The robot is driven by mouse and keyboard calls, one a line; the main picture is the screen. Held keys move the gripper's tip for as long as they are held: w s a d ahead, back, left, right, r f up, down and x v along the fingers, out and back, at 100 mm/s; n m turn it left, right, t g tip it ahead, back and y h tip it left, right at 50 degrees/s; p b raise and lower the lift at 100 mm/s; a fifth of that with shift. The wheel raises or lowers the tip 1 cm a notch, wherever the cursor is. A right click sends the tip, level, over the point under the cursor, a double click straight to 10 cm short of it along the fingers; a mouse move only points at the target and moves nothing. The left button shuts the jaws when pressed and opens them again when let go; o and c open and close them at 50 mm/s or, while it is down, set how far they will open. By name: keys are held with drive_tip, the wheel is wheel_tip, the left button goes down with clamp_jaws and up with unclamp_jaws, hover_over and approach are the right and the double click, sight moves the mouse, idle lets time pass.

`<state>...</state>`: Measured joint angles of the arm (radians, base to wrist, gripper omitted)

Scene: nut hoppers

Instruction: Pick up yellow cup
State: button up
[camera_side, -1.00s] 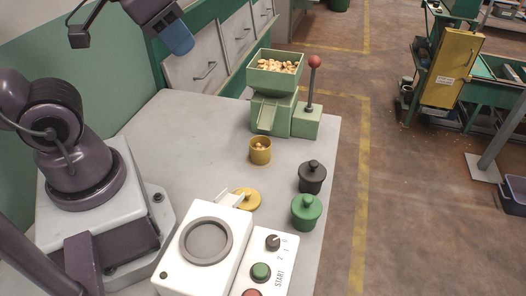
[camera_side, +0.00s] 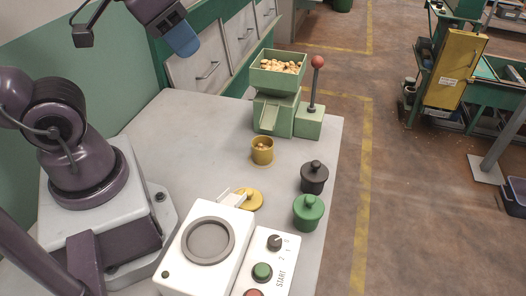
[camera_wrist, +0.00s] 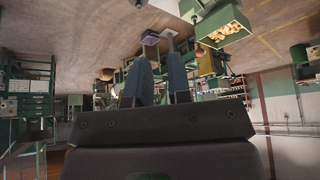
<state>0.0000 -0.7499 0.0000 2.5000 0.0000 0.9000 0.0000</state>
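The yellow cup (camera_side: 262,155) stands upright on the grey table in front of the green nut hopper (camera_side: 277,70), with a few nuts inside. A flat yellow lid with a knob (camera_side: 250,199) lies nearer the camera, beside the white machine. My gripper (camera_side: 183,41) is high at the upper left, well away from the cup and above the table. In the wrist view my gripper (camera_wrist: 160,76) shows two blue-grey fingers apart with nothing between them. The cup cannot be made out in the wrist view.
A black lidded pot (camera_side: 314,178) and a green lidded pot (camera_side: 308,211) stand near the table's right edge. A red-knobbed lever (camera_side: 317,64) rises beside the hopper. The white machine (camera_side: 208,242) fills the front. The table left of the cup is clear.

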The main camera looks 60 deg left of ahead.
drive_tip(key=o, duration=1.2)
drive_tip(key=w+a+f+m+t+y, duration=0.1)
drive_tip(key=w+f+m+y, duration=0.55)
drive_tip(key=f+m, duration=0.6)
drive_tip(key=w+f+m+t+y, duration=0.1)
drive_tip(key=w+f+m+y, duration=0.5)
drive_tip(key=f+m, duration=0.6)
drive_tip(key=h, duration=0.1)
approach(263, 144)
drive_tip(key=shift+w+a+r+m, duration=0.15)
drive_tip(key=shift+r+m, duration=0.1)
drive_tip(key=shift+r, duration=0.1)
drive_tip(key=shift+w+a+f, duration=0.45)
drive_tip(key=shift+a+f, duration=0.15)
drive_tip(key=shift+a, duration=0.05)
drive_tip(key=shift+x, duration=2.9)
